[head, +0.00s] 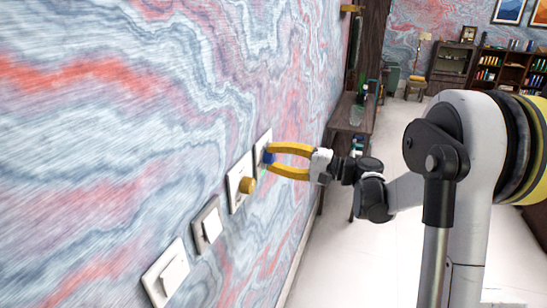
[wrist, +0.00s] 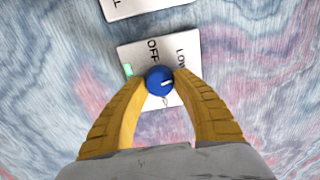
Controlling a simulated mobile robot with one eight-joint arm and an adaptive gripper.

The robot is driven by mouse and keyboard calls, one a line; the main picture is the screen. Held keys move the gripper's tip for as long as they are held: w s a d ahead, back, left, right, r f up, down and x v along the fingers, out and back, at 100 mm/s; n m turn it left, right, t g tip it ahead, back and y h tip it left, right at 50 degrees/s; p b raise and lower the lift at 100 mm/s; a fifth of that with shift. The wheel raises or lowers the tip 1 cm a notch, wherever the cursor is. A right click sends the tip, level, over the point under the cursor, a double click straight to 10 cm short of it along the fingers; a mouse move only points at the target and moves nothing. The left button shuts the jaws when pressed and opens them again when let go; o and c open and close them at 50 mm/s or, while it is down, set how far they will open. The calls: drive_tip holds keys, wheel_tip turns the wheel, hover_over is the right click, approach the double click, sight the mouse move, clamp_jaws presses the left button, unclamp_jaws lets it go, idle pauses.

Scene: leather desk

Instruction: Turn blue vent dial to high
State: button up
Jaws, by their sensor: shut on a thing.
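The blue vent dial (wrist: 158,80) sits on a white wall plate (wrist: 130,52) marked "OFF" and "LOW". Its small white pointer mark is on the right side of the knob in the wrist view. My gripper (wrist: 159,84) has its two yellow fingers shut on the dial, one on each side. In the head view, my gripper (head: 267,158) reaches the wall from the right, and the blue dial (head: 268,157) shows between the fingertips. The lower part of the plate's lettering is partly hidden by the fingers and too small to read.
A plate with a yellow dial (head: 247,185) is beside the blue one, nearer the camera. Two switches, a middle one (head: 207,230) and a nearer one (head: 173,274), follow along the wall. A dark wooden table (head: 352,118) stands farther along the wall. The floor is clear.

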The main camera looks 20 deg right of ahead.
drive_tip(key=m, duration=0.5)
drive_tip(key=shift+m, duration=0.3)
drive_tip(key=m, duration=0.9)
drive_tip(key=shift+a+f+m, duration=0.1)
drive_tip(key=shift+m, duration=0.3)
drive_tip(key=shift+s+m, duration=0.1)
drive_tip(key=shift+m, duration=2.2)
drive_tip(key=o, duration=1.2)
drive_tip(key=v, duration=1.2)
